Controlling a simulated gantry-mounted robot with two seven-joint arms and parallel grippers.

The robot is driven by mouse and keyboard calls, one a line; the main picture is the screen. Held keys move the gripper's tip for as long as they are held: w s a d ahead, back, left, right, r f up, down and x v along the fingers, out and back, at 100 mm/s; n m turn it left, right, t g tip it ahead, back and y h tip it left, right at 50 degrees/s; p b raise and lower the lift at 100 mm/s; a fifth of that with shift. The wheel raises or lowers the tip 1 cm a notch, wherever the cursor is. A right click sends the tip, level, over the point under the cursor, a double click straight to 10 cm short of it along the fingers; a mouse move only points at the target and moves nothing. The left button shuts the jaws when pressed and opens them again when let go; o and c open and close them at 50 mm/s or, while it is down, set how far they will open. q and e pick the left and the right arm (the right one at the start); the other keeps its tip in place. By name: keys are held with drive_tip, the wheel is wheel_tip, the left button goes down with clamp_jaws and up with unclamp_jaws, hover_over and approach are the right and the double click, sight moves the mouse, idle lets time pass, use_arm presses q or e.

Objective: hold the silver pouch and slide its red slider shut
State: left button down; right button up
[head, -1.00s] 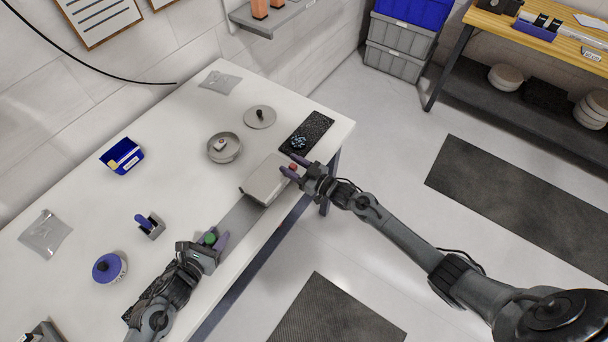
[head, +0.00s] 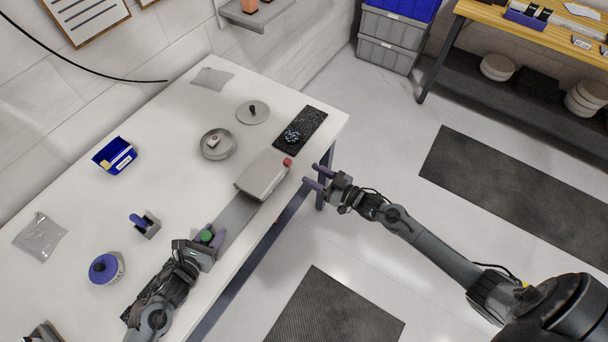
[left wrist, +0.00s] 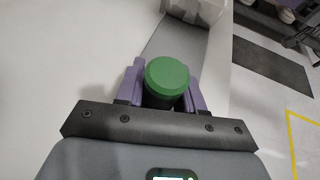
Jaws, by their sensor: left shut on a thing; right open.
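The silver pouch (head: 263,176) lies near the table's front edge, at the far end of a flat grey strip (head: 234,213). The red slider (head: 287,162) shows at the pouch's right corner. My left gripper (head: 208,237) is shut on a green knob (left wrist: 167,78) at the near end of the strip. Part of the pouch shows at the top of the left wrist view (left wrist: 200,10). My right gripper (head: 316,177) is open and empty, to the right of the red slider and apart from it, out past the table's edge.
On the white table (head: 175,185) are a round grey dish (head: 218,145), a grey lid (head: 252,112), a black tray (head: 312,120) with blue bits, a blue bin (head: 114,155), a blue-lidded jar (head: 106,269) and a clear bag (head: 40,237). Floor is free beyond the front edge.

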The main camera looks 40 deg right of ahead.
use_arm(q)
drive_tip(key=c, duration=0.6)
unclamp_jaws()
